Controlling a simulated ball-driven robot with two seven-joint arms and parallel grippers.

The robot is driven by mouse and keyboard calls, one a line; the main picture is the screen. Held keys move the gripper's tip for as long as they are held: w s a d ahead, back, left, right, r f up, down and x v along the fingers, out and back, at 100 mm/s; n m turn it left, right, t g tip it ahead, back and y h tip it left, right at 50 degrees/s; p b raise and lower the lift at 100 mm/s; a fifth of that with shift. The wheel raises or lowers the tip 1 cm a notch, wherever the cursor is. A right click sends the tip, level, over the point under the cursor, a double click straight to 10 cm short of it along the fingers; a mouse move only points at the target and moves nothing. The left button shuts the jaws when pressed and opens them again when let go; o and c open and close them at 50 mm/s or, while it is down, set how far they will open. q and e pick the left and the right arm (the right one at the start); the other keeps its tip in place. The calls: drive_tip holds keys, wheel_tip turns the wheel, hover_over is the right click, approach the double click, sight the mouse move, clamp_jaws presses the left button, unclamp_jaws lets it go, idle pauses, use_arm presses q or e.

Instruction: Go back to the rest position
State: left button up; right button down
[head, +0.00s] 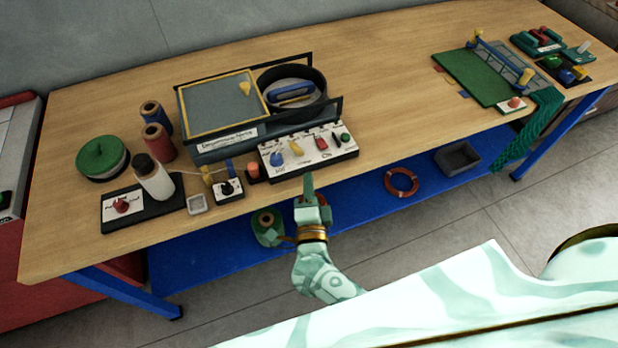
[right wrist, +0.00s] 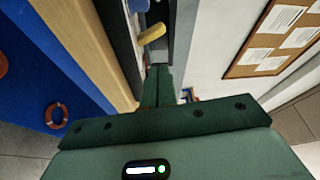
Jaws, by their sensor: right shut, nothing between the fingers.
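My right gripper (head: 309,190) is in the middle of the head view, just off the front edge of the wooden workbench (head: 395,107). It is near a control panel with coloured knobs (head: 310,150). In the right wrist view its two green fingers (right wrist: 157,88) are together with nothing between them. A yellow lever (right wrist: 152,34) of the panel shows beyond the fingertips, apart from them. My left gripper is in neither view.
The bench holds a framed device (head: 222,102), thread spools (head: 158,142), a white bottle (head: 153,180) and a green board (head: 477,77). A red ring (head: 401,182) and a grey bin (head: 457,158) lie on the blue lower shelf. Floor in front is clear.

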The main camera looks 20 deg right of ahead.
drive_tip(key=shift+s+f, duration=0.1)
drive_tip(key=shift+s, duration=0.15)
idle(0.3)
drive_tip(key=s+a+f+n+g+y, duration=0.1)
drive_tip(key=a+f+n+y, duration=0.25)
drive_tip(key=f+n, duration=0.25)
drive_tip(key=s+a+f+n+g+y, duration=0.2)
drive_tip(key=a+f+n+y, duration=0.1)
drive_tip(key=f+n+y, duration=0.25)
drive_tip(key=s+d+f+n+g, duration=0.3)
drive_tip(key=s+f+n+g, duration=0.2)
drive_tip(key=s+f+n, duration=0.5)
drive_tip(key=s+d+f+g+h, duration=0.1)
drive_tip(key=s+d+f+g, duration=0.2)
drive_tip(key=s, duration=0.6)
drive_tip(key=s+d+f+n+g+h, duration=0.1)
drive_tip(key=s+d+f+g, duration=0.2)
drive_tip(key=s+d+f, duration=0.3)
drive_tip(key=s+d+f+g+h, duration=0.1)
drive_tip(key=s+d+f+g, duration=0.2)
drive_tip(key=s, duration=0.9)
drive_tip(key=d+f, duration=0.2)
drive_tip(key=d, duration=0.1)
drive_tip(key=shift+f+n+h, duration=0.3)
drive_tip(key=shift+n, duration=0.05)
